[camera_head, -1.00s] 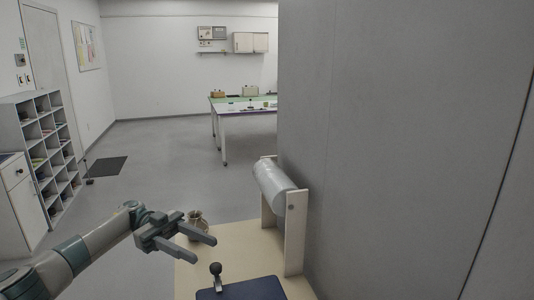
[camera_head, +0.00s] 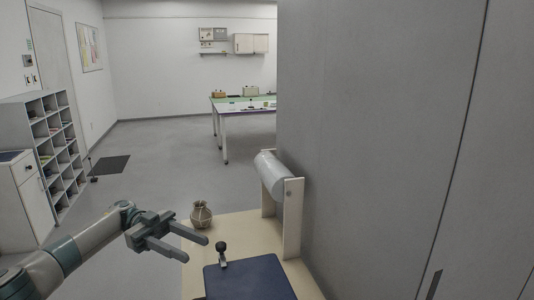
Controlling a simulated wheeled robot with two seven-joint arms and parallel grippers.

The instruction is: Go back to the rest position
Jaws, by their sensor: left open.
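My left gripper (camera_head: 196,246) comes in from the left, level and open, with nothing between its two fingers. It is above the left edge of the pale table (camera_head: 236,229) in the picture. A small tan pot (camera_head: 201,214) with lines or cords over it stands on the table just behind the gripper, apart from it as far as I can tell. My right gripper is not in view.
A dark blue pad (camera_head: 249,280) and a black-knobbed tool (camera_head: 221,250) are on the table. A roll (camera_head: 272,175) on a stand (camera_head: 293,218) is at its right, by a large grey panel (camera_head: 380,130). Open floor (camera_head: 165,165) lies beyond, with a cubby shelf (camera_head: 50,145) at left.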

